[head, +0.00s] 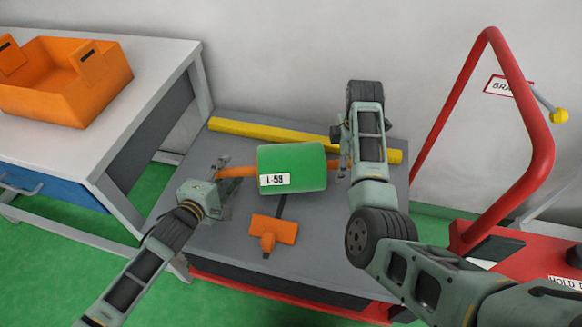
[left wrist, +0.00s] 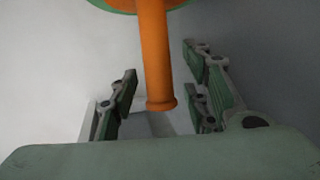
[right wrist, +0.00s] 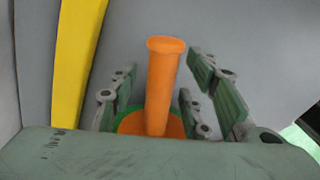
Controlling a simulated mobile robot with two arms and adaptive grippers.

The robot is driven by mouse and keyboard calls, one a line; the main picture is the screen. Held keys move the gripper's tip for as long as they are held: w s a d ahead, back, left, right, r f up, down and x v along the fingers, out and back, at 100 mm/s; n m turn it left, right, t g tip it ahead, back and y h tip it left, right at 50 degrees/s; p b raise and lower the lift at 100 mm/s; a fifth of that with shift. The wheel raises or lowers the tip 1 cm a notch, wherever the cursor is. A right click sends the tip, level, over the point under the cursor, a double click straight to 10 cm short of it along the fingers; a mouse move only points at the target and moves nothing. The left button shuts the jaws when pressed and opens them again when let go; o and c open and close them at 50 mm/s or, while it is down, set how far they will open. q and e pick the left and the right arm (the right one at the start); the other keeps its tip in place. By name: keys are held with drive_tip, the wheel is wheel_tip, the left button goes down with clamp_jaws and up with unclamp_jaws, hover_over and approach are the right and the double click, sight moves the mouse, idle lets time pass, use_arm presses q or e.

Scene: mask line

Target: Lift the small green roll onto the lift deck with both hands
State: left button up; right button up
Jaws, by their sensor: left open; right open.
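An orange core end sticks out on each side. My left gripper (head: 222,185) is open at the left core end (head: 238,172); in the left wrist view this orange core end (left wrist: 155,60) lies between the fingers. My right gripper (head: 342,160) is open at the right end, partly hiding it. In the right wrist view the right core end (right wrist: 162,85) stands between the open fingers (right wrist: 160,100).
A yellow bar (head: 260,131) runs along the back of the deck. An orange T-shaped piece (head: 272,230) lies in front of the roll. A table (head: 130,95) with an orange bin (head: 70,95) stands left. A red handle frame (head: 545,130) rises at right.

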use_arm(q)
drive_tip(key=shift+c, duration=0.4)
use_arm(e)
drive_tip(key=shift+c, duration=0.5)
use_arm(q)
clamp_jaws()
use_arm(e)
clamp_jaws()
use_arm(q)
drive_tip(key=shift+r, duration=0.1)
